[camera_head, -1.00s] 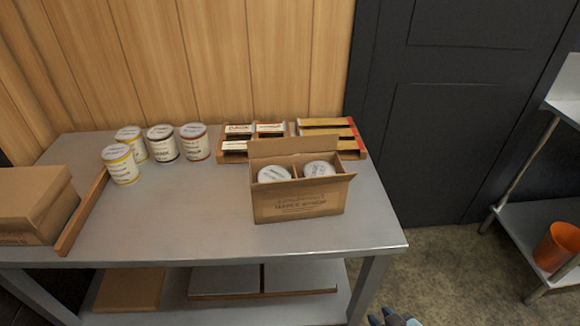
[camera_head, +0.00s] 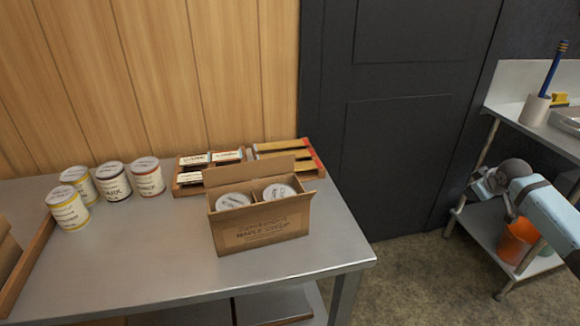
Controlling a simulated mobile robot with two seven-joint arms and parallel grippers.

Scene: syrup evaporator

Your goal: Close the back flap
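An open cardboard box (camera_head: 262,238) with maple syrup lettering on its front stands near the table's right end. Its back flap (camera_head: 248,172) stands raised along the far edge. Two white-lidded cans (camera_head: 234,201) sit inside side by side, and their lids show. My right arm comes in from the right edge, and its grey far end (camera_head: 486,186) is over the shelf unit, well to the right of the box. I cannot make out fingers there. Nothing touches the flap. My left gripper is not in view.
Several labelled cans (camera_head: 113,181) stand at the table's left. A wooden rack (camera_head: 290,152) with small packs is close behind the box. Another carton (camera_head: 8,255) is at the left edge. An orange bucket (camera_head: 515,242) sits on the right shelf. The table front (camera_head: 150,270) is clear.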

